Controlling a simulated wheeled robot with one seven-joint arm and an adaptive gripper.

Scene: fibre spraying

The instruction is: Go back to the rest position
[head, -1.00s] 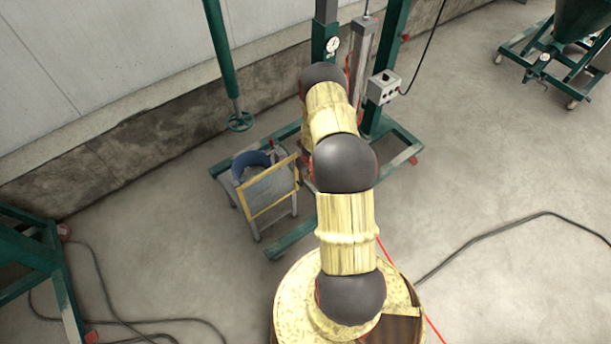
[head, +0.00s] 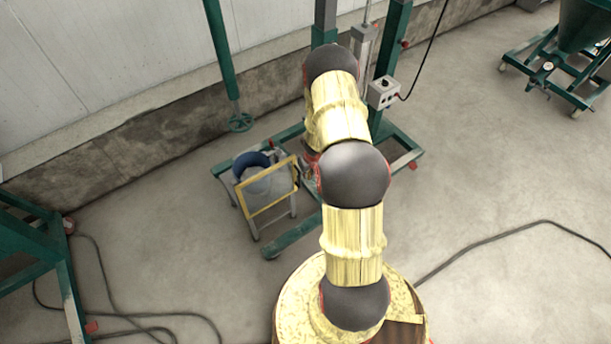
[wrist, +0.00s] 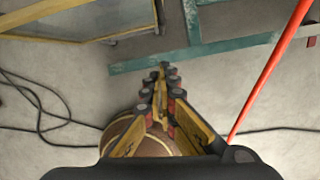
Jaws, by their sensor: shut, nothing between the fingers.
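My gripper (wrist: 162,92) shows in the wrist view with its two yellow fingers together at the tips and nothing between them. It points over the concrete floor, near a green frame beam (wrist: 195,52). My arm, in yellow covers with dark joints, rises through the middle of the head view. There, its far end hides the gripper.
A green wheeled stand (head: 290,238) with a grey control box (head: 382,92) is beyond my arm. A yellow-framed panel (head: 268,190) and blue bucket (head: 250,162) are beside it. Cables (head: 130,320) lie on the floor. Another green wheeled frame (head: 560,70) is far right.

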